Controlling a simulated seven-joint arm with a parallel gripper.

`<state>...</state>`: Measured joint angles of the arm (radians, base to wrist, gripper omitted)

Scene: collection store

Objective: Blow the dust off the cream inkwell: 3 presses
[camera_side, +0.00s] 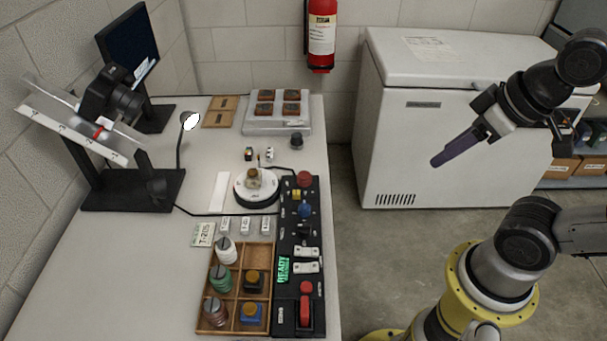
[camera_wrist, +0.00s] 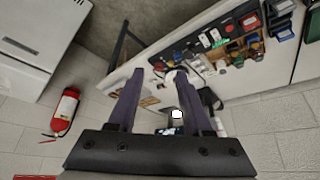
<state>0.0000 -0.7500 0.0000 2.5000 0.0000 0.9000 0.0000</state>
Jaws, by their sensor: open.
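In the side view a small tan-to-cream pot with a darker top (camera_side: 254,178) stands on the round white turntable (camera_side: 242,196); it may be the cream inkwell. A white jar with a dark top (camera_side: 225,250) sits in the back left compartment of the wooden tray (camera_side: 236,331). The black control panel (camera_side: 286,240) carries red, yellow and blue knobs or buttons and a lit green READY display (camera_side: 283,269). My gripper (camera_side: 437,161) is open and empty, high at the right, well away from the table. Its two purple fingers show apart in the wrist view (camera_wrist: 159,76).
A white chest freezer (camera_side: 450,130) is behind my gripper.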

